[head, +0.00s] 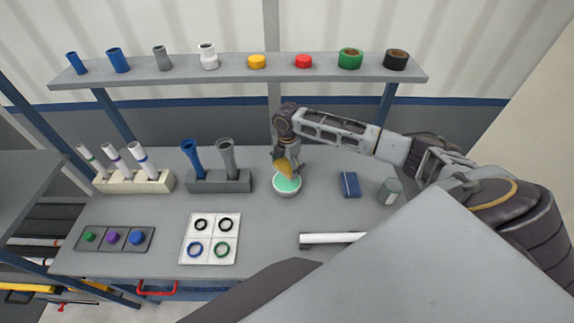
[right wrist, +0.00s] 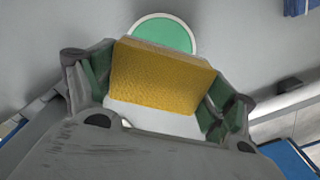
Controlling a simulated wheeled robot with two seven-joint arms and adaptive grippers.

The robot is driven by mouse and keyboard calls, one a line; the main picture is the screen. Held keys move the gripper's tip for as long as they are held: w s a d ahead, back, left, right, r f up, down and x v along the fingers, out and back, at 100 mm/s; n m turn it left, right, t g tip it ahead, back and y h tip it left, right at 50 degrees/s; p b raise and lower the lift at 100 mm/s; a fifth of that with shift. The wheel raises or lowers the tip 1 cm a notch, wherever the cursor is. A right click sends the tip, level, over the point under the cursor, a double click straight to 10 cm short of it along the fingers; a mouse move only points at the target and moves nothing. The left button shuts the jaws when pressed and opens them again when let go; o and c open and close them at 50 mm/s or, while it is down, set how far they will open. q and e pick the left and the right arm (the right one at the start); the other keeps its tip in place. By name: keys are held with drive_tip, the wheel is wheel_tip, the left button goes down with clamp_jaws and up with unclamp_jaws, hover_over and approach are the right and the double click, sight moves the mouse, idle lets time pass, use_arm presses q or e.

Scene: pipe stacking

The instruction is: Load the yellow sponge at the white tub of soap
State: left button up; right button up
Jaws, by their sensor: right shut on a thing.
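The yellow sponge (right wrist: 160,78) is held between the fingers of my right gripper (head: 284,160), and it also shows in the head view (head: 284,167). The white tub of soap (head: 287,191) stands on the table directly below the sponge, with green soap inside. In the right wrist view the tub (right wrist: 196,44) lies behind the sponge, which hides part of it. The sponge overlaps the tub's far rim in the head view; I cannot tell whether it touches the soap. My left gripper is not in view.
A grey holder (head: 218,184) with two pipes stands left. A shelf (head: 232,75) with caps and pipes runs behind.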

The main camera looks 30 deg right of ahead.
sight(287, 181)
drive_tip(key=shift+f, duration=1)
drive_tip(key=shift+f+b, duration=1.9)
drive_tip(key=shift+b, duration=0.7)
drive_tip(key=shift+f, duration=0.5)
drive_tip(key=shift+s+f+p, duration=0.15)
drive_tip(key=shift+f+p, duration=0.05)
drive_tip(key=shift+p, duration=0.2)
idle(2.8)
drive_tip(key=shift+r, duration=0.15)
